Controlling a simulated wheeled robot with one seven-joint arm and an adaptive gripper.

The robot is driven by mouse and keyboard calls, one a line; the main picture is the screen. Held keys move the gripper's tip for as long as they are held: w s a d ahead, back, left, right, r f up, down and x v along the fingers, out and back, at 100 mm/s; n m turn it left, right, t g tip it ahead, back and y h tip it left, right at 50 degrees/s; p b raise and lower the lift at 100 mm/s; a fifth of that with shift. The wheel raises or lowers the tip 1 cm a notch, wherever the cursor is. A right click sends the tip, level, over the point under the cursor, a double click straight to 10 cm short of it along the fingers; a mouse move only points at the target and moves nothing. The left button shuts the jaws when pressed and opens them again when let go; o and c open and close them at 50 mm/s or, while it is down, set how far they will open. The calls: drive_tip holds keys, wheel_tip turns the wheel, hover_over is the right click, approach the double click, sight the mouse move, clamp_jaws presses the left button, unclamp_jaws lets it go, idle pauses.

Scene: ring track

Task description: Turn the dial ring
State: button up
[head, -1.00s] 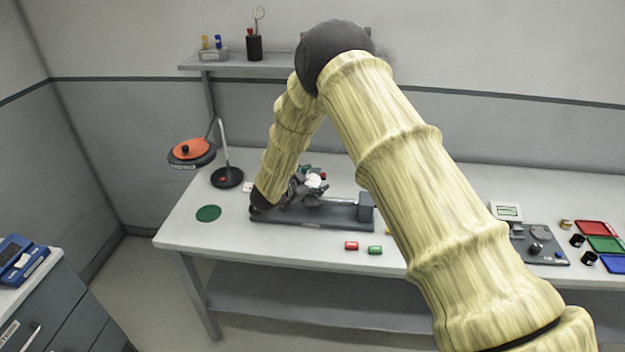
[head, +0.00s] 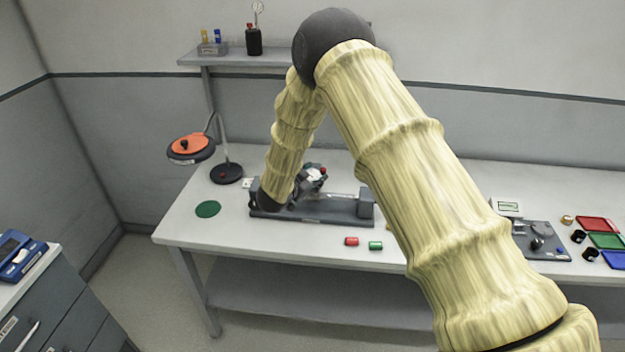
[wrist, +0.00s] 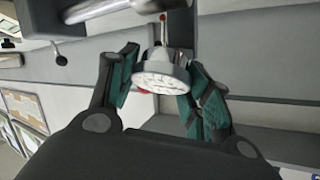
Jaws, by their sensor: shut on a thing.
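The dial (wrist: 160,76) has a white marked face and a pale metal ring. In the wrist view it sits between the two green-padded fingers of my gripper (wrist: 164,84). The gripper is shut on the dial ring; the right finger lies against its side. A thin stem with a red tip rises behind the dial. In the head view my gripper (head: 312,179) is above the left part of a dark grey fixture (head: 335,207) on the bench. There the dial is mostly hidden by the fingers and wrist.
A lamp with an orange top (head: 190,147) stands at the back left, near a green disc (head: 208,209). Coloured trays (head: 606,241) are at the right.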

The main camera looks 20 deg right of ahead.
drive_tip(key=shift+n+t+y, duration=0.3)
drive_tip(key=shift+n+t, duration=0.1)
drive_tip(key=shift+n, duration=0.3)
drive_tip(key=o, duration=1)
drive_tip(key=shift+o, duration=0.2)
drive_tip(key=v, duration=1.2)
